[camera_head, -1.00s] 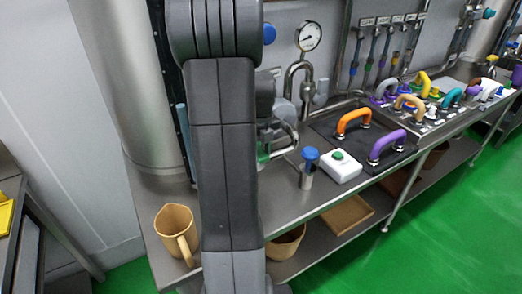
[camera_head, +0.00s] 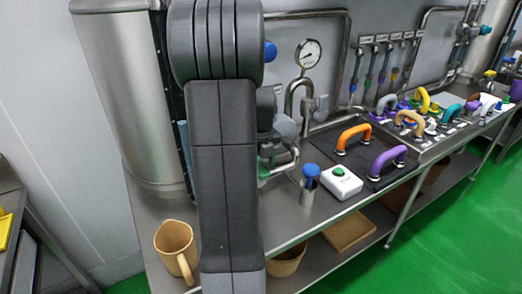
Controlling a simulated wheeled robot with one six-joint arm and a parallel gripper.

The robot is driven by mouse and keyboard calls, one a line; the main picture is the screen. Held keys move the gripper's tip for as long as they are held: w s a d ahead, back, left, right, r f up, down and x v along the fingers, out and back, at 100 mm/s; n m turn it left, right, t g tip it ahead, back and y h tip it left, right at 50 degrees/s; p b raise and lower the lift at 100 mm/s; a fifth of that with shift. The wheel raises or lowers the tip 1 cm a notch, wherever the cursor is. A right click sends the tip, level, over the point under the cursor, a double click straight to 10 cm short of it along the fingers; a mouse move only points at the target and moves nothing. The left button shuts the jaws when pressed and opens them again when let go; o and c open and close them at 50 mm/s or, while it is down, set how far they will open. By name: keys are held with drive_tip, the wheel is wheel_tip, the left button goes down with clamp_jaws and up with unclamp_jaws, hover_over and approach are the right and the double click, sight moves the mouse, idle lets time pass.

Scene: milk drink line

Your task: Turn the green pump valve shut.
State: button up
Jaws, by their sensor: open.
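I cannot make out the green pump valve clearly. A small bit of green (camera_head: 263,168) shows at the pipework just right of my arm, and I cannot tell whether it belongs to the valve. The metal pump pipe (camera_head: 285,160) beside it is partly hidden behind my dark grey arm. My arm stands upright in the middle left of the view.
A tan jug (camera_head: 174,245) stands on the bench left of my arm. A blue-topped metal cylinder (camera_head: 310,184) and a white box with a green button (camera_head: 341,184) stand right of it. Orange (camera_head: 353,135) and purple (camera_head: 388,158) handles lie beyond. Green floor is free at right.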

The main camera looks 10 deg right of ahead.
wheel_tip(320, 180, up, 13)
idle(0.3)
drive_tip(key=shift+f, duration=0.1)
wheel_tip(320, 180, down, 14)
drive_tip(key=shift+r, duration=0.15)
idle(0.5)
drive_tip(key=shift+r, duration=0.1)
wheel_tip(320, 180, up, 14)
wheel_tip(320, 180, down, 14)
drive_tip(key=shift+f, duration=0.1)
drive_tip(key=shift+n, duration=0.3)
drive_tip(key=shift+w+d+n, duration=0.25)
drive_tip(key=shift+d+n, duration=0.3)
drive_tip(key=shift+n, duration=0.45)
